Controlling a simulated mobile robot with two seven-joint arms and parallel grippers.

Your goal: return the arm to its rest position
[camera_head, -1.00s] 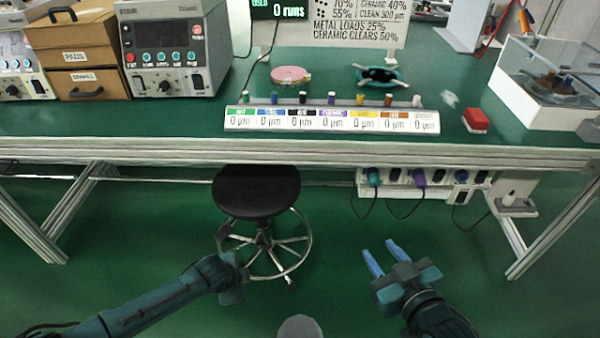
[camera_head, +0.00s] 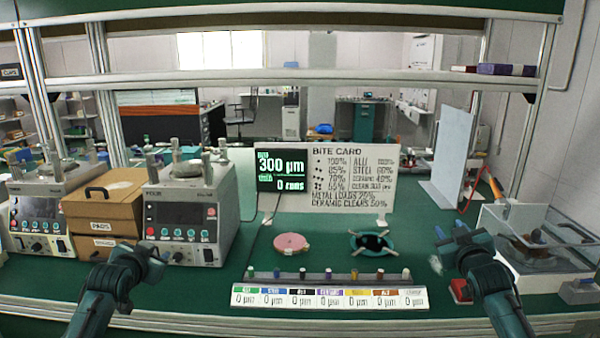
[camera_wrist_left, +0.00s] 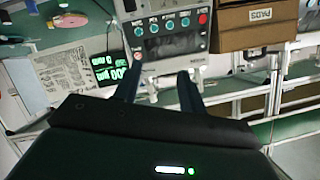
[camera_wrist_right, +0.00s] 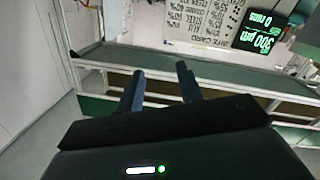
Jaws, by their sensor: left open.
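My left gripper (camera_head: 150,262) shows at the lower left of the head view, its arm bent up in front of the bench front and the control unit. Its two dark fingers stand apart and empty in the left wrist view (camera_wrist_left: 158,88). My right gripper (camera_head: 452,230) is at the lower right of the head view, with blue fingers raised and spread, overlapping the bench top. The right wrist view (camera_wrist_right: 160,82) shows its fingers apart with nothing between them. Neither gripper visibly touches anything.
The green bench (camera_head: 200,288) holds lapping units (camera_head: 186,215), cardboard drawers (camera_head: 104,208), a pink disc (camera_head: 290,243), a teal ring (camera_head: 372,243), a labelled strip (camera_head: 330,298), a red block (camera_head: 460,290) and a clear box (camera_head: 540,245). A bite card (camera_head: 352,180) stands behind.

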